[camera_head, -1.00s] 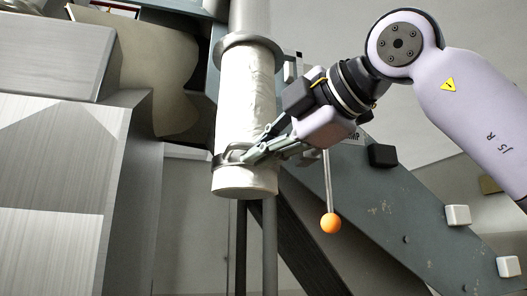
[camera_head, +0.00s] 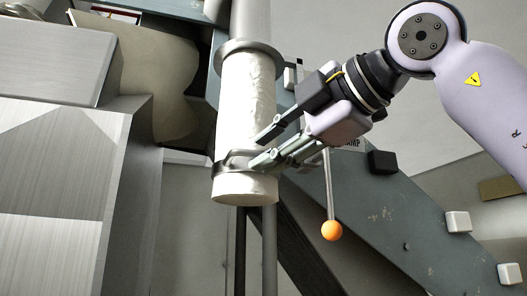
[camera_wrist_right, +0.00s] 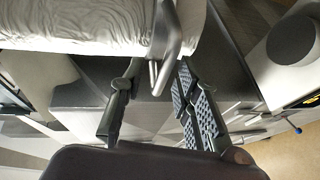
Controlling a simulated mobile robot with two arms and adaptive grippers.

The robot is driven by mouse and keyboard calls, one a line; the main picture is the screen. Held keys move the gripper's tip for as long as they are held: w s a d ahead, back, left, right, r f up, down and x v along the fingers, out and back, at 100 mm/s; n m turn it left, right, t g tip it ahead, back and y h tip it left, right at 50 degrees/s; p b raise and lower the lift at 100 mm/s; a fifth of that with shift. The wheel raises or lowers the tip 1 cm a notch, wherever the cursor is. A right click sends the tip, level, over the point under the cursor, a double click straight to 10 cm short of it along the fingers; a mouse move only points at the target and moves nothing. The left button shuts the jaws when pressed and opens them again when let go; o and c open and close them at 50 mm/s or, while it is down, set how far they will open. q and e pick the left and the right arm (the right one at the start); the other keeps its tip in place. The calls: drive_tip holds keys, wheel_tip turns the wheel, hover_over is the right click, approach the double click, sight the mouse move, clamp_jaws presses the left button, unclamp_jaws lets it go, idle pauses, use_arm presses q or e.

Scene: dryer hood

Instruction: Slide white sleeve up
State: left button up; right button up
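The white sleeve (camera_head: 247,110) hangs upright below a grey pipe flange (camera_head: 248,50) in the head view. A metal clamp band (camera_head: 229,161) goes around the sleeve near its lower end. My right gripper (camera_head: 260,151) is at the sleeve's right side by the clamp, its fingers spread and nothing held. In the right wrist view the sleeve (camera_wrist_right: 75,22) runs across the top left. The clamp's tab (camera_wrist_right: 165,45) lies just beyond and between the parted fingertips. Contact with the sleeve cannot be told. My left gripper is not in view.
An orange ball-ended lever (camera_head: 331,230) hangs below my right gripper. A slanted blue-grey beam (camera_head: 400,215) runs down to the right behind it. Large metal housings (camera_head: 55,165) stand at the left. Thin dark and grey posts (camera_head: 269,250) stand under the sleeve.

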drive_tip(key=v, duration=1)
drive_tip(key=shift+s+d+r, duration=0.1)
drive_tip(key=shift+d, duration=0.1)
